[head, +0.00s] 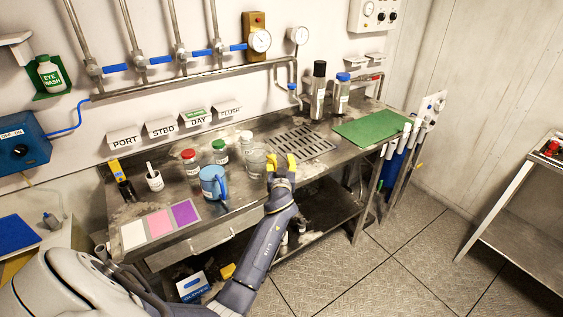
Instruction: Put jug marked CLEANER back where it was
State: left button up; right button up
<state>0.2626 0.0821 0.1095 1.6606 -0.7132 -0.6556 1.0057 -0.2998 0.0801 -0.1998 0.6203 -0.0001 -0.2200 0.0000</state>
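No readable CLEANER marking shows in the head view. A blue jug with a handle (213,183) stands upright near the front of the steel bench (240,190); no lettering on it can be read. My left gripper (282,163), with yellow fingertips, is over the bench's front edge, right of the blue jug and apart from it. Its fingertips are apart, with nothing seen between them. A clear beaker (256,164) stands just left of the gripper. My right gripper is out of view.
Red-capped (191,164) and green-capped (220,153) jars and a white-capped bottle (246,142) stand behind the jug. A drain grate (302,143) and green mat (371,129) lie to the right. Coloured squares (160,222) lie front left. Dark items sit on the lower shelf.

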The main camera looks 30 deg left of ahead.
pick_arm(q)
jog(key=shift+s+d, duration=0.2)
jog(key=shift+s, duration=0.1)
jog(key=v, duration=1.1)
jog(key=shift+s, duration=0.15)
jog(key=o, duration=1.5)
jog(key=shift+o, duration=0.2)
notch_tip(320, 180, up, 10)
jog(key=shift+c, duration=0.2)
